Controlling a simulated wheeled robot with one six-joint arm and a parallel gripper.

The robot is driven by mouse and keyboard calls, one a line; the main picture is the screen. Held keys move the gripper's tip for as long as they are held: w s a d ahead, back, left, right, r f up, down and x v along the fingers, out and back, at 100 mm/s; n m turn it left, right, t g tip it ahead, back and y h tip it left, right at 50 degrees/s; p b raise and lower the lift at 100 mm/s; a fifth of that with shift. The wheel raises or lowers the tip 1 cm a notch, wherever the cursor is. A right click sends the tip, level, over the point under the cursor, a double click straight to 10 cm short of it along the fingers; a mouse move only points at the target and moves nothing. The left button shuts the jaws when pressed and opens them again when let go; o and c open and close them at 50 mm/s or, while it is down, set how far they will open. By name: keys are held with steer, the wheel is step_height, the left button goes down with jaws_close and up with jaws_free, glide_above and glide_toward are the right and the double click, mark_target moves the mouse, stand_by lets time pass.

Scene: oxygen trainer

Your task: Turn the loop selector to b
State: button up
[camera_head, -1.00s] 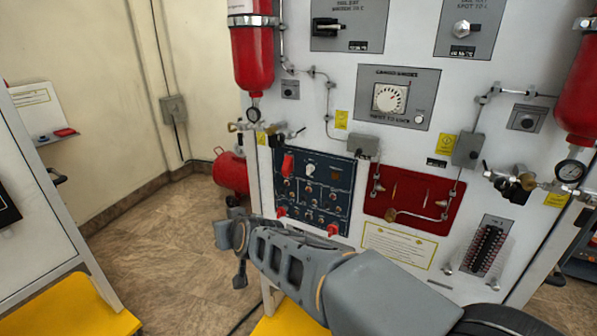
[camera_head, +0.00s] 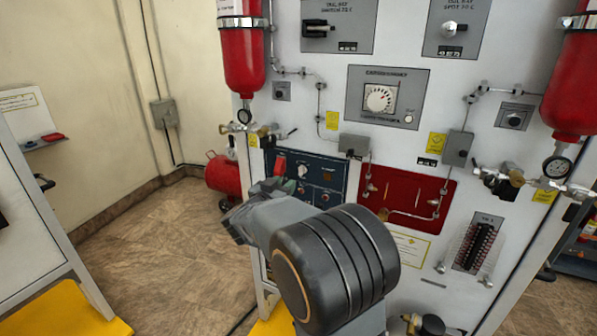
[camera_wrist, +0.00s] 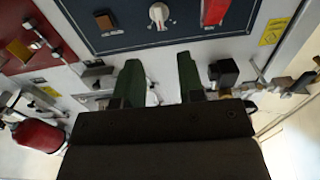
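A blue panel (camera_head: 325,172) on the white trainer board carries a white rotary knob (camera_head: 302,171), which may be the loop selector; its labels are too small to read. In the wrist view the knob (camera_wrist: 158,12) is at the top edge, beyond the fingertips, with its pointer roughly along the picture's vertical. My gripper (camera_wrist: 160,75) is open and empty, with its two green fingers apart and short of the panel. In the head view my arm hides the panel's lower part, and the fingers are hard to make out.
A red guarded lever (camera_head: 280,166) is beside the knob, and also close to it in the wrist view (camera_wrist: 214,12). A brown switch (camera_wrist: 104,22) lies on the knob's other side. Open floor (camera_head: 150,240) lies to the left.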

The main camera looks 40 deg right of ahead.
mark_target(300, 170)
steer(key=x, duration=0.9)
steer(key=shift+d+p, duration=0.2)
steer(key=shift+p, duration=0.25)
steer(key=shift+w, duration=0.1)
jaws_close()
